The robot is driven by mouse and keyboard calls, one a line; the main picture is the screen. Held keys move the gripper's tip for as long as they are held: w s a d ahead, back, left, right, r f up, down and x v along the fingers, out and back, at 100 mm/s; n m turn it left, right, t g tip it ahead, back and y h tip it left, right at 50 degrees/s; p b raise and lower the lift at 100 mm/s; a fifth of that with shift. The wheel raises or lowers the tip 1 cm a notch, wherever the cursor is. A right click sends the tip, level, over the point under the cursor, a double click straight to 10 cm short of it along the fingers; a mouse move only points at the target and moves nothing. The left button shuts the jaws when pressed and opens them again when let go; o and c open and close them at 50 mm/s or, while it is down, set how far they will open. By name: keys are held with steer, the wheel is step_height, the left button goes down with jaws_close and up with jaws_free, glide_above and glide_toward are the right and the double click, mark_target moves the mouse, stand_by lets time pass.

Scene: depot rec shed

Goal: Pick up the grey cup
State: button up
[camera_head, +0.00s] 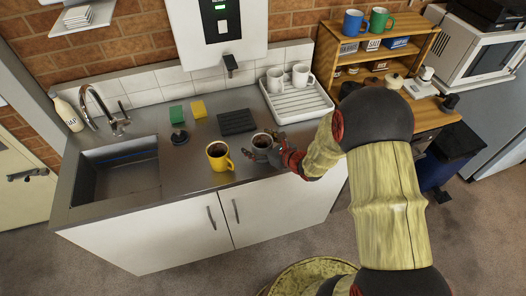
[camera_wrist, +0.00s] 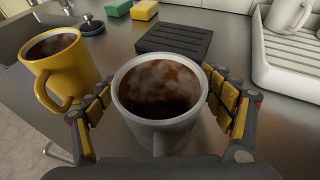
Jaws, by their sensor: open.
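The grey cup (camera_wrist: 158,122) stands upright on the steel counter, full of dark, steaming liquid. It also shows in the head view (camera_head: 263,143), partly covered by my gripper. My gripper (camera_wrist: 165,100) is open, with one finger on each side of the grey cup and the cup between them. Small gaps seem to show between fingers and cup, but contact is hard to tell. In the head view my gripper (camera_head: 272,153) reaches the cup from the right. The grey cup's handle points toward the wrist camera.
A yellow mug (camera_head: 219,157) of dark liquid stands close left of the grey cup. A black ribbed mat (camera_head: 236,122) lies behind it. A white drying rack (camera_head: 300,104) with white mugs is back right. The sink (camera_head: 118,172) is left; sponges (camera_head: 198,109) lie at the back.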

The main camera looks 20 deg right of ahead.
steer(key=shift+w+a+f, duration=0.2)
steer(key=shift+w, duration=0.2)
steer(key=shift+c, duration=0.5)
steer(key=c, duration=1.5)
steer(key=shift+r, duration=0.2)
steer(key=shift+c, duration=0.6)
